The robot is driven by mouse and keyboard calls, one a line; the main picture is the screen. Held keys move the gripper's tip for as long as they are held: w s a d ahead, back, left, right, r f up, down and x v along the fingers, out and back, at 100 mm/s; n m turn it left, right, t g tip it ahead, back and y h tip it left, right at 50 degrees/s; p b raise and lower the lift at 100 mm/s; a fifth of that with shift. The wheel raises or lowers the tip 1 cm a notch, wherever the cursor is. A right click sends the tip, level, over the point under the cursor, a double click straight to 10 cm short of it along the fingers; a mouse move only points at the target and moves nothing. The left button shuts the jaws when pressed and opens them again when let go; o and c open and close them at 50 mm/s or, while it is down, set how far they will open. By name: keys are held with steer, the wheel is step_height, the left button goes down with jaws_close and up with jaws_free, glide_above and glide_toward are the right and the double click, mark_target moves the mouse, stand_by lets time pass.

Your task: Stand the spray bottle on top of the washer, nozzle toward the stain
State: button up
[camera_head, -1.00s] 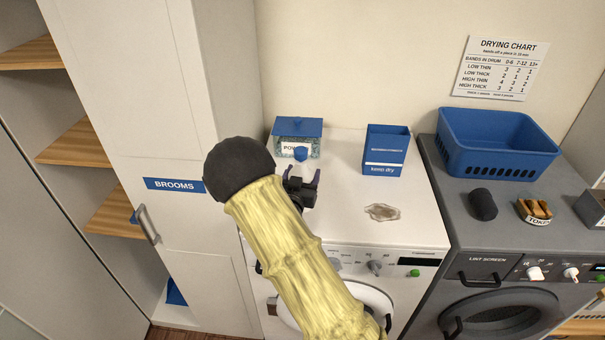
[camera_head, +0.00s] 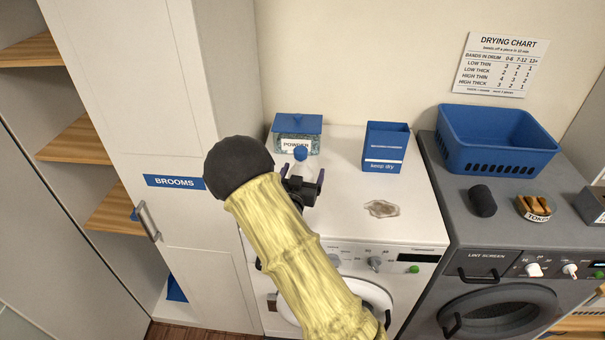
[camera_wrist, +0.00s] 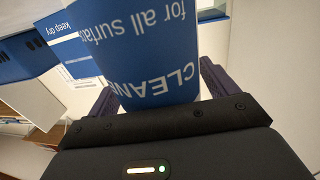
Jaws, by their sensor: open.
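The spray bottle stands on the white washer's top (camera_head: 345,155), left of the brown stain (camera_head: 381,208). Its blue head (camera_head: 301,153) and pale upper body show above my gripper in the head view; its lower part is hidden by my arm. In the wrist view its blue label (camera_wrist: 150,45) reads "CLEANER for all surfaces", upside down. My gripper (camera_head: 304,180) is open, with one purple finger on each side of the bottle. The fingers also show in the wrist view (camera_wrist: 158,88). I cannot tell which way the nozzle points.
A powder box (camera_head: 297,134) stands behind the bottle and a blue "keep dry" box (camera_head: 385,148) to its right. The grey dryer at right carries a blue basket (camera_head: 497,140), a dark roll (camera_head: 482,202) and a token dish (camera_head: 535,208). A brooms cupboard (camera_head: 170,215) is close at left.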

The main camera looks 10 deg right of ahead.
steer(key=b+v, duration=0.5)
steer(key=v, duration=0.7)
steer(key=shift+r, duration=0.1)
